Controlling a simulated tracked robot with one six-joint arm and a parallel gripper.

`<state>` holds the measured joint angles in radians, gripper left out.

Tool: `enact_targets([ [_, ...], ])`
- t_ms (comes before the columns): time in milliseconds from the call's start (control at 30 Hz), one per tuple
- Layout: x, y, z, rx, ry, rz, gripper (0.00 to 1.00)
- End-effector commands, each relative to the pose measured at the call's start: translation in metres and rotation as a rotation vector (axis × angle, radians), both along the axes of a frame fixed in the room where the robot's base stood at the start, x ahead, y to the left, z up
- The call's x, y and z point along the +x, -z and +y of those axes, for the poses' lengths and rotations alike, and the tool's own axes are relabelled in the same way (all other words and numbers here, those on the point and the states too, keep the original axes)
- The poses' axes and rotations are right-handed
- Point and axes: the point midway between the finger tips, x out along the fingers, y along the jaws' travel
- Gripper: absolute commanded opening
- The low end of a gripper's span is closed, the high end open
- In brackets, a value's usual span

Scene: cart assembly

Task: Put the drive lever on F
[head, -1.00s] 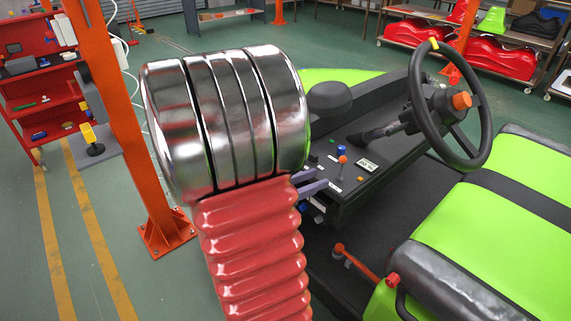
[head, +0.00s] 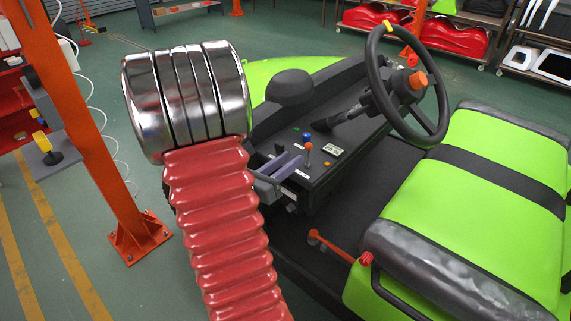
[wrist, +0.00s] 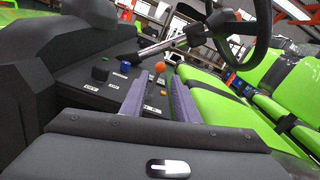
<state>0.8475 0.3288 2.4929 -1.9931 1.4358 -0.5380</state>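The drive lever (head: 308,150) is a short stalk with an orange knob on the black dashboard. It stands roughly upright, perhaps slightly tilted. In the wrist view its orange knob (wrist: 160,67) shows between and beyond my two purple fingers. My gripper (head: 293,164) is just left of the lever in the head view, with its fingertips close to it. In the wrist view my gripper (wrist: 160,92) is open, with a clear gap between the fingers. I cannot tell whether a finger touches the lever. The small labels beside it are too small to read.
A blue knob (head: 307,136) and a white label plate (head: 333,150) sit near the lever. The steering wheel (head: 437,90) rises to the right. A red-handled lever (head: 340,250) stands lower, before the green seat (head: 470,190). An orange post (head: 95,140) stands at left.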

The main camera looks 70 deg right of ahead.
Motion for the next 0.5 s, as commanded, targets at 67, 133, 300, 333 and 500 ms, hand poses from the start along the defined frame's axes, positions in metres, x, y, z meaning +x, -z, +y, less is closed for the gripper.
enact_targets([
  [67, -0.004, 0.0, -0.007, -0.001, 0.003, 0.0, 0.28],
  [133, -0.008, 0.0, -0.014, -0.001, 0.005, 0.001, 0.28],
  [300, -0.014, 0.0, -0.03, 0.0, 0.003, 0.0, 0.28],
  [333, -0.016, 0.0, -0.033, -0.001, 0.003, 0.0, 0.28],
  [500, -0.022, 0.0, -0.049, 0.0, 0.004, 0.0, 0.28],
])
